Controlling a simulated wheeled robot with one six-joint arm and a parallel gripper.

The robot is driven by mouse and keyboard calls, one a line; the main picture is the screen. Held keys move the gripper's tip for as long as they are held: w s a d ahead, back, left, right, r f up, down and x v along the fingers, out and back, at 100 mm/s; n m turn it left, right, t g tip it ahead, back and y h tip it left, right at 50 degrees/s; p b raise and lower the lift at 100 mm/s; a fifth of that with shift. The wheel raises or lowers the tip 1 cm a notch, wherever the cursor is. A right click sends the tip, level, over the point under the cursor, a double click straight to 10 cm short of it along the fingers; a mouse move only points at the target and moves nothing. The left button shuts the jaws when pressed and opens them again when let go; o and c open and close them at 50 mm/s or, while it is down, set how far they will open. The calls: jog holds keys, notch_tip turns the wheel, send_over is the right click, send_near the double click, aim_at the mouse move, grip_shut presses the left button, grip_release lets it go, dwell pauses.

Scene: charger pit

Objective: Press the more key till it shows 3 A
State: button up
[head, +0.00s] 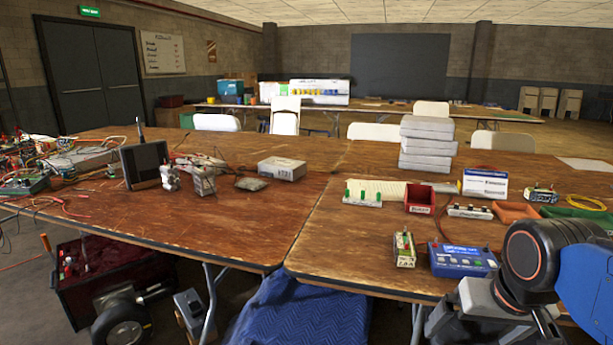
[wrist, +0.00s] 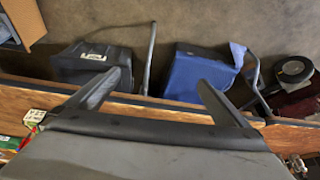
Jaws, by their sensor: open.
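A blue charger box (head: 462,260) with a white-printed top and small keys sits near the front edge of the right-hand table in the head view. Its keys and any reading are too small to make out, so I cannot tell which is the more key. My gripper (wrist: 163,82) is open and empty in the wrist view, with its two fingers spread above the table's front edge and the floor beyond. In the head view my arm is at the lower right, just right of the charger, and the fingertips are not clear. The charger is not clearly seen in the wrist view.
Behind are a red bin (head: 420,198), a white power strip (head: 470,211) and a blue-and-white box (head: 484,184). A blue blanket (head: 290,312) lies below the table. The wood left of the small device is clear.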

jog(key=s+f, duration=0.1)
jog(key=f+n, duration=0.1)
jog(key=s+f+n, duration=0.1)
jog(key=shift+s+a+f+t, duration=0.2)
jog(key=shift+s+a+t, duration=0.1)
jog(key=shift+a, duration=0.05)
grip_shut()
dwell(1.4)
